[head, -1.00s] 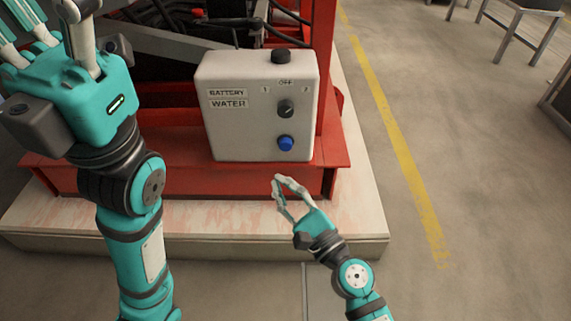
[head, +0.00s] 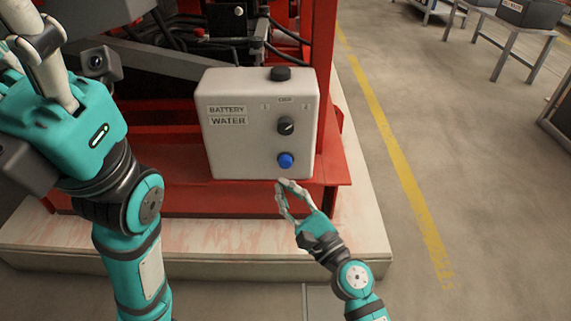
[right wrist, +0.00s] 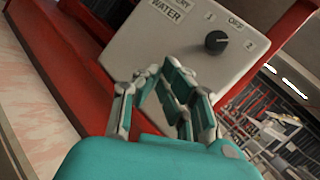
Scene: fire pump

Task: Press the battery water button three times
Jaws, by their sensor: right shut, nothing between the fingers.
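The blue button (head: 286,160) sits low on the front of a pale control box (head: 236,150) labelled BATTERY WATER. A black selector knob (head: 286,125) is above it. The box also shows in the right wrist view (right wrist: 150,45), where my fingers seem to hide the button. My right gripper (head: 284,184) is shut and empty, just below the button in the head view, with a small gap in the picture. Its fingertips also show in the right wrist view (right wrist: 162,72). My left gripper (head: 35,60) is raised at the upper left, with its fingertips cut off by the frame.
The box stands on a red metal frame (head: 335,170) on a pale plinth (head: 225,250). A black cap (head: 281,73) tops the box. Hoses run behind it. The floor (head: 480,180) to the right is open, with a yellow line; a metal table (head: 530,35) stands farther back.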

